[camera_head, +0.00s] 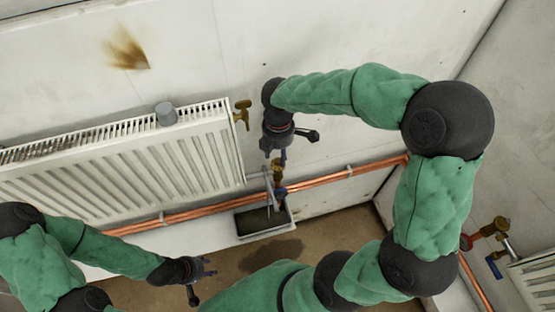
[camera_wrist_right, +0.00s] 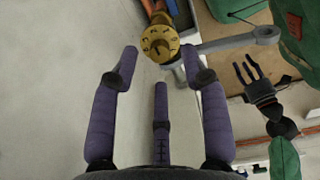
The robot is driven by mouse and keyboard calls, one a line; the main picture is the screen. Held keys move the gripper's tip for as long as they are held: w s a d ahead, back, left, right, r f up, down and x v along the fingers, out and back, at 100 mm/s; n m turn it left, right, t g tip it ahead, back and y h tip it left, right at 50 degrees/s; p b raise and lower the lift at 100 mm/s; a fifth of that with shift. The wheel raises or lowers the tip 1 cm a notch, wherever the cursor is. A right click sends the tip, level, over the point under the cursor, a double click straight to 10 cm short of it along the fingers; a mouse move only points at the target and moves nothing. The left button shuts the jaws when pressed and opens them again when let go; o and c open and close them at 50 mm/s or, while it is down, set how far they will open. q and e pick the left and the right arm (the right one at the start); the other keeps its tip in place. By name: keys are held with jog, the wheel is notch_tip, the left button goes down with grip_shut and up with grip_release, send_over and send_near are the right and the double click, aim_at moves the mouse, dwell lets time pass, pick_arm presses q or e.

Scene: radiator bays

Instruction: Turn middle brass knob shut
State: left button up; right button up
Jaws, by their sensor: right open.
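A brass knob (camera_head: 277,166) sits on a valve on the pipework just below the radiator's right end, in the head view. In the right wrist view the round brass knob (camera_wrist_right: 160,42) lies just beyond the fingertips, with a grey lever-like arm (camera_wrist_right: 235,42) beside it. My right gripper (camera_head: 286,148) is open and points down at the knob; its three spread fingers (camera_wrist_right: 159,62) show empty in the wrist view, apart from the knob. My left gripper (camera_head: 203,277) is low in the head view, open and empty, away from the valve; it also shows in the wrist view (camera_wrist_right: 250,70).
A white radiator (camera_head: 120,150) fills the left, with another brass valve (camera_head: 241,112) at its upper right corner. Copper pipes (camera_head: 330,177) run along the wall. A tray (camera_head: 265,222) with dark contents stands below the valve. More brass valve parts (camera_head: 495,227) are at the far right.

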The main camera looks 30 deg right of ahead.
aim_at(278, 162)
jog(key=shift+f+b, duration=0.35)
jog(key=shift+f, duration=1)
grip_shut()
jog(key=shift+m, duration=0.3)
